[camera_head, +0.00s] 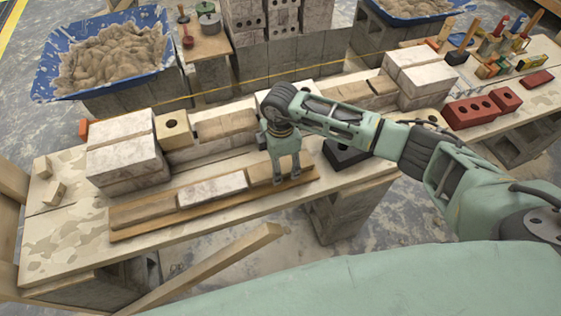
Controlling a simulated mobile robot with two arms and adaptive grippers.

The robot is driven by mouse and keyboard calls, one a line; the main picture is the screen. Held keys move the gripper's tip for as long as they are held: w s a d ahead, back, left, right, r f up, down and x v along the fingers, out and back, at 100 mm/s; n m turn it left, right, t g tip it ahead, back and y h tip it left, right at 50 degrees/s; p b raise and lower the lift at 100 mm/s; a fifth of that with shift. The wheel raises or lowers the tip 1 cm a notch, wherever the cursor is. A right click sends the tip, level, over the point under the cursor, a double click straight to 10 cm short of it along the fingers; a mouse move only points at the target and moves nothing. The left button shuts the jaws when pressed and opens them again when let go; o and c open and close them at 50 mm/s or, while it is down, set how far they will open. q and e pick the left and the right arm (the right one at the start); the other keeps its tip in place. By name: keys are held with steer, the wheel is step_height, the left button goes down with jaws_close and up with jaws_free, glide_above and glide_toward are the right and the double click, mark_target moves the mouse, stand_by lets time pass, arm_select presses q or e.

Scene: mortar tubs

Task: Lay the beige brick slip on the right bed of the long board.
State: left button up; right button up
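A long wooden board (130,237) lies along the front of the workbench. A tan slip (145,208) lies on its left part and a whitish slip (212,190) on its middle. The beige brick slip (258,173) is at the right bed, end to end with the whitish one. My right gripper (287,181) points down at this beige slip, its two fingers visibly apart. The fingers hide part of the slip, and I cannot tell whether they touch it. My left gripper is not in view.
Pale blocks (125,160) stand at the bench's left, and more pale blocks (418,77) at the right. A dark block (344,154) sits right of my gripper. Red bricks (470,110) and tools lie farther right. A blue tub (108,55) of mortar stands behind.

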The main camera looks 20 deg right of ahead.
stand_by(0.3)
step_height(320, 180, up, 12)
stand_by(0.4)
